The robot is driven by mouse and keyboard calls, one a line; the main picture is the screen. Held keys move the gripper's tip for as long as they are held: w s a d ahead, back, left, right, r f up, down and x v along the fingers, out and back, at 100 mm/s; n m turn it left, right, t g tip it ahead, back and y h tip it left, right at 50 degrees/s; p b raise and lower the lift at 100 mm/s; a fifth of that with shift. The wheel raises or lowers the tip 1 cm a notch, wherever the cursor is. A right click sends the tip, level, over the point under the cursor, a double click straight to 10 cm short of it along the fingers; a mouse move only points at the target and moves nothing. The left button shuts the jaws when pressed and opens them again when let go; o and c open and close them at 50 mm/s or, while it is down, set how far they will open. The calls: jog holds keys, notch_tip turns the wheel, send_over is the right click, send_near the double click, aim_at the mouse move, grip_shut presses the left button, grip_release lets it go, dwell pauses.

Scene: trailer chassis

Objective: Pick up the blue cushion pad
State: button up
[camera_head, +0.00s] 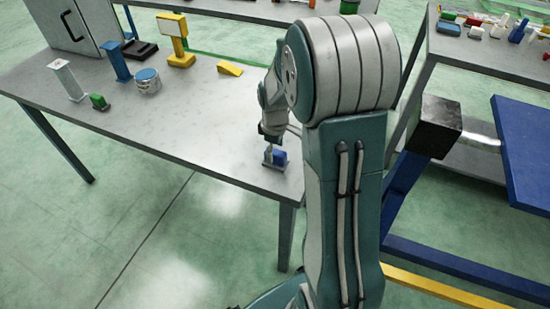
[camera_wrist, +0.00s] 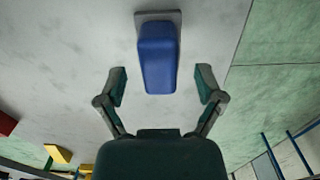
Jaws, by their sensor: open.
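The blue cushion pad (camera_wrist: 157,58) lies in the upper middle of the wrist view, on a grey plate (camera_wrist: 172,16) that shows at its far end. In the head view the small blue pad (camera_head: 279,157) is near the table's front right corner, partly hidden by my arm. My gripper (camera_wrist: 160,84) is open in the wrist view, with one finger on each side of the pad's near end and a gap on both sides. Nothing is held. In the head view my gripper (camera_head: 272,146) is just above the pad and mostly hidden.
The grey table (camera_head: 190,110) is clear around the pad, with its edge close on the right. A blue frame (camera_head: 450,262) stands to the right.

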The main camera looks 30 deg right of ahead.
jog(key=shift+a+f, duration=0.1)
jog(key=shift+f, duration=0.4)
jog(key=shift+c, duration=0.3)
jog(key=shift+d, duration=0.25)
grip_shut()
jog(key=shift+a, duration=0.1)
jog(key=shift+r, duration=0.1)
jog(key=shift+r, duration=0.25)
notch_tip(320, 180, up, 2)
jog(key=shift+r, duration=0.1)
jog(key=s+d+r, duration=0.4)
jog(key=s+r, duration=0.6)
jog(key=s, duration=0.3)
jog(key=shift+s, duration=0.25)
